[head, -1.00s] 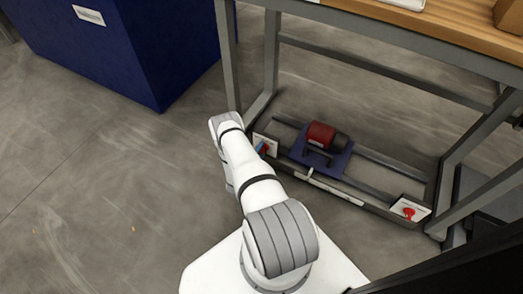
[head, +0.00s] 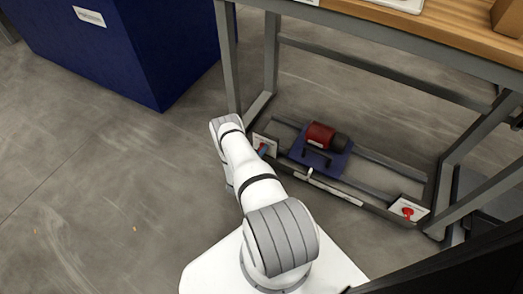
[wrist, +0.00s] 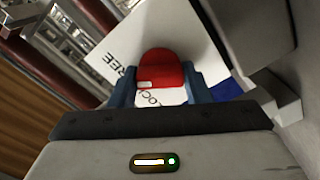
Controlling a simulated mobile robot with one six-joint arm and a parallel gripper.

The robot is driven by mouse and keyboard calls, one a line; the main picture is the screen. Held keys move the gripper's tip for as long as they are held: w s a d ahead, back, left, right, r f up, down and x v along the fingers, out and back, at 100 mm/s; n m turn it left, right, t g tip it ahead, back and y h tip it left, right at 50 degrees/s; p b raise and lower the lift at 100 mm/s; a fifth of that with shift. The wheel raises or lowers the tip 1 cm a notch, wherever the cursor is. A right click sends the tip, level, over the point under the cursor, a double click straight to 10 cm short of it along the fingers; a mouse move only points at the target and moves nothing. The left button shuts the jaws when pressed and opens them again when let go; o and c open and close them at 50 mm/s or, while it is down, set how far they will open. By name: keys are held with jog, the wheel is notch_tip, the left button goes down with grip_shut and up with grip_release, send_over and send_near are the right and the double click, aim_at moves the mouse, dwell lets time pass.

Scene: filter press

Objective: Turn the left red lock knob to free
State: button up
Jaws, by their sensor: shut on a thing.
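The left red lock knob (wrist: 160,68) shows in the wrist view between the two blue fingertips of my gripper (wrist: 157,90). My gripper is shut on it. Behind the knob is a white label plate (wrist: 120,62) with the word FREE at the left and part of the word LOCK below the knob. In the head view, my gripper (head: 262,150) is at the white plate (head: 267,140) at the left end of the low rail under the bench. The knob is mostly hidden there, so its exact angle is hard to tell.
The right red knob (head: 408,212) is on another white plate at the rail's right end. A red and black motor-like unit (head: 321,136) sits on a blue base between them. Bench legs (head: 229,60) stand close by. A dark blue cabinet (head: 150,50) is at the left, with clear floor before it.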

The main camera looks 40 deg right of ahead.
jog(key=shift+w+a+f+m, duration=0.1)
jog(key=shift+a+m, duration=0.05)
jog(key=shift+m, duration=0.15)
jog(key=o, duration=1)
jog(key=p+v, duration=0.2)
jog(key=v, duration=0.5)
jog(key=shift+s+a, duration=0.2)
jog(key=shift+a, duration=0.05)
